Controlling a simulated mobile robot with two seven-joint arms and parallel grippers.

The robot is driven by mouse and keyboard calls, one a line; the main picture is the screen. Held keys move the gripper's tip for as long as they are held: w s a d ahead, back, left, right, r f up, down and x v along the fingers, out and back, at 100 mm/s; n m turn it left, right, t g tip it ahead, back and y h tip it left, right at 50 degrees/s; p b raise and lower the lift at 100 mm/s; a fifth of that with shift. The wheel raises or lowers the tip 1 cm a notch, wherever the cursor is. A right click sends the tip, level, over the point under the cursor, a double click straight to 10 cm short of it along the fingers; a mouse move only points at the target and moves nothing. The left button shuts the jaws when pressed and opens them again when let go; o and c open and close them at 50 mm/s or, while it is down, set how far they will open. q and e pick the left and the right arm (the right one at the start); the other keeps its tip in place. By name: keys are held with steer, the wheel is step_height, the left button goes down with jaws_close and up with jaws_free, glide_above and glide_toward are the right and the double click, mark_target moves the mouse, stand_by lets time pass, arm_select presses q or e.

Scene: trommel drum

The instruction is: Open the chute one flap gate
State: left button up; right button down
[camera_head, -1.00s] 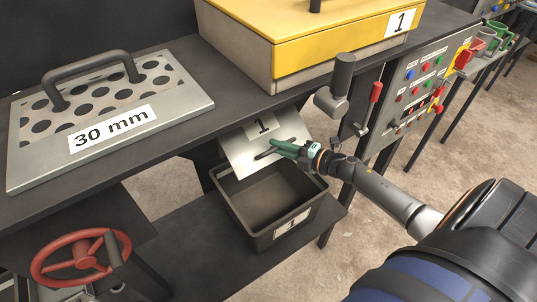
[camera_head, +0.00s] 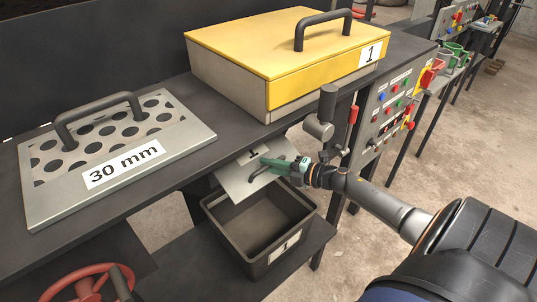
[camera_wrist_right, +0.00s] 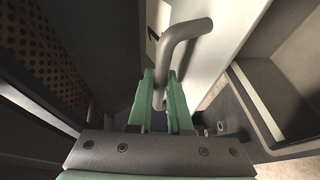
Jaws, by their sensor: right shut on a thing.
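The chute one flap gate (camera_head: 237,184) is a light grey plate with a label "1", below the worktop's front edge. It is tilted, its lower edge standing out over the bin. My right gripper (camera_head: 270,165), with green fingers, is shut on the flap's dark bar handle. In the right wrist view, the bent grey handle (camera_wrist_right: 187,35) passes between the two green fingers (camera_wrist_right: 160,100), and the pale flap (camera_wrist_right: 198,58) lies behind it. The gripper hides part of the flap in the head view. My left gripper is not in view.
A dark open bin (camera_head: 262,220) stands under the flap. A yellow-lidded box (camera_head: 270,50) and a 30 mm perforated screen (camera_head: 115,160) lie on the worktop. A red lever (camera_head: 352,115) and control panel (camera_head: 388,115) are close to my right arm. A red handwheel (camera_head: 85,285) is at lower left.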

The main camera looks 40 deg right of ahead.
steer(key=shift+w+r, duration=0.1)
steer(key=shift+r, duration=0.05)
steer(key=c, duration=0.8)
jaws_free()
steer(key=shift+c, duration=0.2)
steer(key=v, duration=1.2)
steer(key=shift+s, duration=0.25)
steer(key=shift+d, duration=0.1)
steer(key=s+a+f+m+h, duration=0.4)
steer(key=a+f+m+h, duration=0.1)
steer(key=a+f+m, duration=0.55)
steer(key=s+a+f+m+g, duration=0.2)
steer(key=a+m, duration=0.1)
steer(key=a, duration=0.3)
steer(key=s+a+f+m+g, duration=0.1)
steer(key=s+a+f+m, duration=0.1)
steer(key=a, duration=0.4)
steer(key=s+a+f+m+g+y, duration=0.1)
steer(key=s+a+f+m+g, duration=0.1)
steer(key=a, duration=0.4)
steer(key=shift+s+f+m+g, duration=0.35)
steer(key=shift+f+m, duration=0.2)
steer(key=shift+m, duration=0.5)
